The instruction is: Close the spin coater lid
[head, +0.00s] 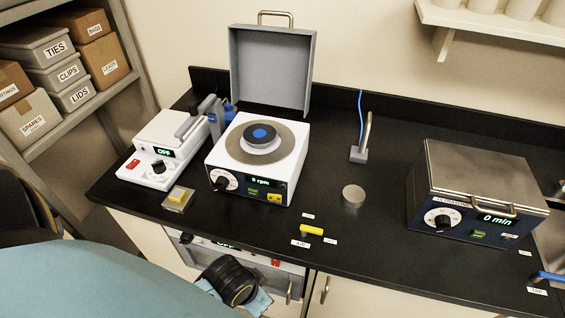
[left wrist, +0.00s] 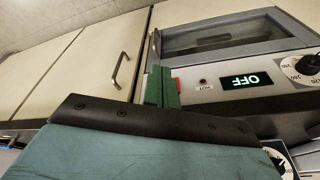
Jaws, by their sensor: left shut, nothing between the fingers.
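The spin coater (head: 218,158) is a white box on the black bench, left of centre in the head view. Its display reads 0 rpm. A blue-centred disc (head: 260,135) sits on its round top plate. Its grey lid (head: 270,70) stands open and upright at the back, with a metal handle (head: 275,14) on its top edge. My left gripper shows in the left wrist view as green fingers (left wrist: 163,88), shut and empty. They are in front of a cabinet front below bench level, away from the lid. My right gripper is not in view.
A white hotplate (head: 160,150) reading OFF stands left of the coater. A metal box (head: 475,190) reading 0 min is further right. The bench between is mostly clear.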

